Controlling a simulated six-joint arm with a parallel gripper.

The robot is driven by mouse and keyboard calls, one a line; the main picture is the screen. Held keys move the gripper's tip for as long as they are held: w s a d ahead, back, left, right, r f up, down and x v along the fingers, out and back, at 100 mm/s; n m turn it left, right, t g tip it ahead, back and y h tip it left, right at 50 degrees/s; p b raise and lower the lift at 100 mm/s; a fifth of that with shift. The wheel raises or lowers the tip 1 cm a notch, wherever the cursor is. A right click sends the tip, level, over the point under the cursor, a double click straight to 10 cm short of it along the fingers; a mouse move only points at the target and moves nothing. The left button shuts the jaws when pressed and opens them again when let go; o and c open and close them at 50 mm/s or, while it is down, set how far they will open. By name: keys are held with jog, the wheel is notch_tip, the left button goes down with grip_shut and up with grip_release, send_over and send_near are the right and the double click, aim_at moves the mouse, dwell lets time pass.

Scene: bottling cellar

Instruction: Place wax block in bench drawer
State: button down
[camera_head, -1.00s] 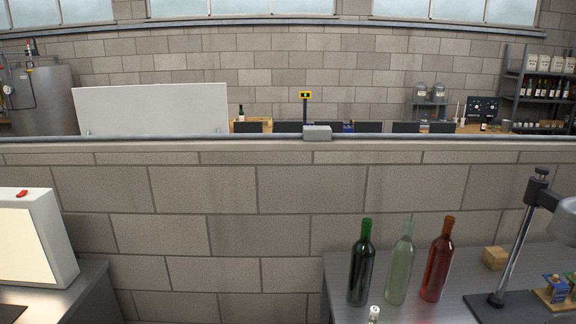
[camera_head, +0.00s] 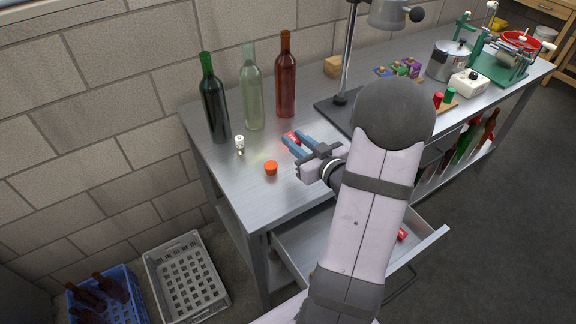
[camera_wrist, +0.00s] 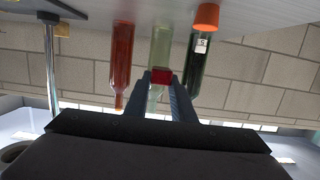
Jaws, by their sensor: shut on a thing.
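My gripper (camera_head: 294,141) is above the metal bench, with its two fingers shut on a small red block, seemingly the wax block (camera_head: 290,136). In the wrist view the red block (camera_wrist: 162,77) sits between the fingertips (camera_wrist: 161,82). The bench drawer (camera_head: 428,240) is pulled out below the bench's front edge, to the lower right of my gripper. My arm covers much of the drawer. A small red thing (camera_head: 402,234) lies inside its right part.
Dark green (camera_head: 215,100), clear (camera_head: 251,90) and red-brown (camera_head: 286,80) bottles stand behind my gripper. An orange cap-like piece (camera_head: 271,168) and a small white-topped item (camera_head: 239,143) are on the bench at left. A lamp stand (camera_head: 345,70) rises at right. Crates (camera_head: 187,277) are on the floor.

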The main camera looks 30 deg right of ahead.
jog(key=shift+f, duration=2.9)
jog(key=shift+f, duration=0.1)
jog(key=shift+f, duration=1.95)
jog(key=shift+f, duration=0.1)
jog(key=shift+f, duration=0.15)
jog(key=c, duration=1.5)
grip_release()
jog(key=shift+r, duration=0.2)
